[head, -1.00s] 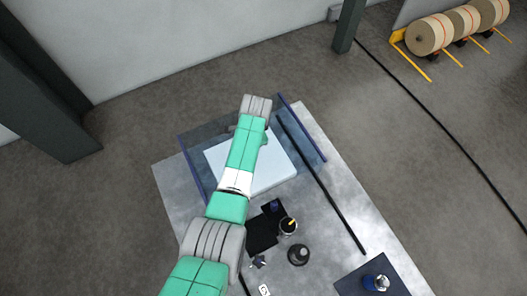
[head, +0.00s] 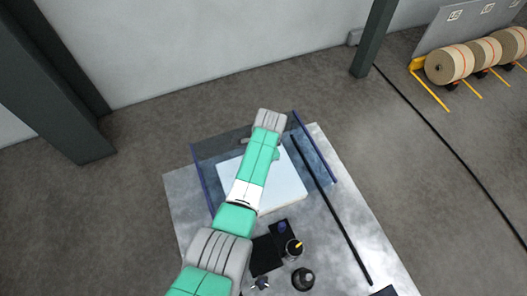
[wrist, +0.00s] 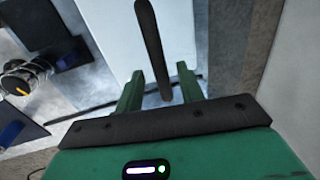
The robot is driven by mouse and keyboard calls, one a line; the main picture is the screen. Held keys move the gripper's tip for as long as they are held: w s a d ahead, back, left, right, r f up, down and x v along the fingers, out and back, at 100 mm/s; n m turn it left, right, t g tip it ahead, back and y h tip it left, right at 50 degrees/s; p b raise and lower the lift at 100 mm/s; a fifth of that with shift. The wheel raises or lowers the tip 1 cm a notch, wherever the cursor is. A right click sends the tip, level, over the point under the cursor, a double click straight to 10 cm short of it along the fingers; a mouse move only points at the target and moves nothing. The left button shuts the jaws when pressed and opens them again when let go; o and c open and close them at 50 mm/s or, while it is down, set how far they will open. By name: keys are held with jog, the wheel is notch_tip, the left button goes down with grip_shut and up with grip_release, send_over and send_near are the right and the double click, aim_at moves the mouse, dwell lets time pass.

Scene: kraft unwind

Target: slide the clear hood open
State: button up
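The clear hood (head: 318,153) has bluish see-through walls with dark blue edges. In the head view it stands over a pale white block (head: 287,186) at the far end of the metal table. My arm reaches across it, and the grey wrist hides my gripper there. In the wrist view my gripper (wrist: 160,68) shows two green fingers standing apart. A dark bar (wrist: 150,40), probably the hood's handle, runs down between them. Gaps show on both sides of the bar, so the fingers do not look closed on it.
A dark rail (head: 335,215) runs along the table's right side. Paper rolls (head: 450,64) and a post (head: 375,40) are beyond the table.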

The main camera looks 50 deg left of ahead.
notch_tip(320, 180, up, 7)
jog(key=d+p, duration=0.1)
jog(key=p, duration=0.1)
jog(key=shift+s+d+r, duration=0.2)
jog(key=shift+s+d, duration=0.05)
